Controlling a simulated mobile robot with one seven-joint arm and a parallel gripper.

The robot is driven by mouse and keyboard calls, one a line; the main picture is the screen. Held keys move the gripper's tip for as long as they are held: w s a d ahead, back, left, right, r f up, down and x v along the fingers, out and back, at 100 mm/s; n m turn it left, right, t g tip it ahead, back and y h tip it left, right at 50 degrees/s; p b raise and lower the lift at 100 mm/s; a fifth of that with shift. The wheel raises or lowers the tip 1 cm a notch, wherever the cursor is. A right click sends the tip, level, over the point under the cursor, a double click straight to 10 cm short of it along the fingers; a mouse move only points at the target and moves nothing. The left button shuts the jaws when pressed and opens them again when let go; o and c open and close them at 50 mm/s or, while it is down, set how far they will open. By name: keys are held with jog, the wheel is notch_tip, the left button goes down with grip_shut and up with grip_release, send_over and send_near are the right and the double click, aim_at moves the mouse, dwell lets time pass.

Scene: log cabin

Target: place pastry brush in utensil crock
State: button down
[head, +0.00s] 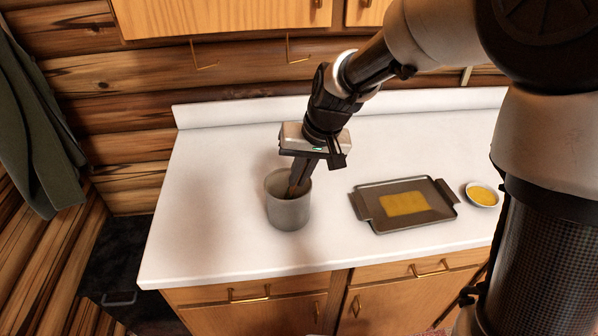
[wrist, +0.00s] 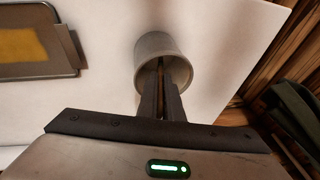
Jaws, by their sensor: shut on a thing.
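The grey utensil crock (head: 289,213) stands upright on the white counter, left of the tray. It also shows in the wrist view (wrist: 155,45), at upper middle. My gripper (head: 295,189) points down at the crock, its fingertips at or just inside the mouth. In the wrist view my gripper (wrist: 161,82) is shut on a thin brownish strip, seemingly the pastry brush (wrist: 161,68), between the fingers. Most of the brush is hidden by the fingers and the crock wall. I cannot tell whether it touches the crock's bottom.
A dark tray (head: 441,212) with a yellow sheet (head: 404,203) lies right of the crock. A small white bowl (head: 482,195) with yellow contents stands further right. The counter (head: 210,215) is clear on the left. Wall cabinets (head: 220,18) hang above the back.

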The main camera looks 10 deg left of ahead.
aim_at(304, 199)
jog(key=shift+f, duration=0.5)
jog(key=c, duration=1.8)
grip_release()
jog(key=shift+c, duration=0.2)
jog(key=shift+d, duration=0.1)
jog(key=shift+s+d+b, duration=0.65)
jog(key=shift+s+d, duration=0.45)
jog(key=shift+d, duration=0.25)
